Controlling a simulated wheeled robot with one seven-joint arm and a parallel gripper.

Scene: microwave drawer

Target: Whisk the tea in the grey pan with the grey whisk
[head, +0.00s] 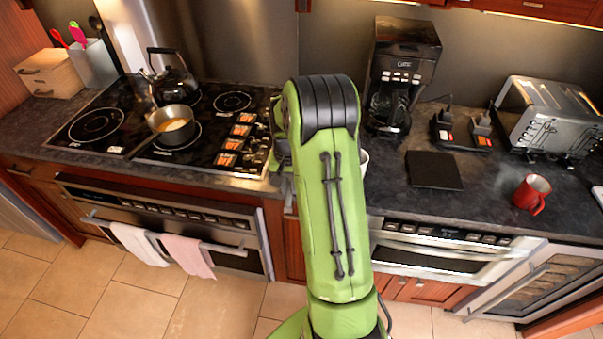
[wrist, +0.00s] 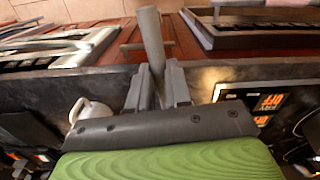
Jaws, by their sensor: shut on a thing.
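The grey pan (head: 160,124) sits on the left cooktop, its handle pointing down-left, with orange-brown tea (head: 173,125) inside. In the wrist view, my gripper (wrist: 158,82) is shut on a grey rod, which looks like the handle of the grey whisk (wrist: 151,38). The rod sticks out past the fingers, away from the camera. The whisk's wire end is not clearly visible. In the head view my green arm hides the fingers and the whisk. My gripper is over the counter right of the cooktop, well apart from the pan.
A black kettle (head: 178,82) stands behind the pan. A white cup (wrist: 92,112) is left of my gripper in the wrist view. A coffee maker (head: 403,65), black pad (head: 434,170), toaster (head: 552,118) and red mug (head: 531,192) stand to the right.

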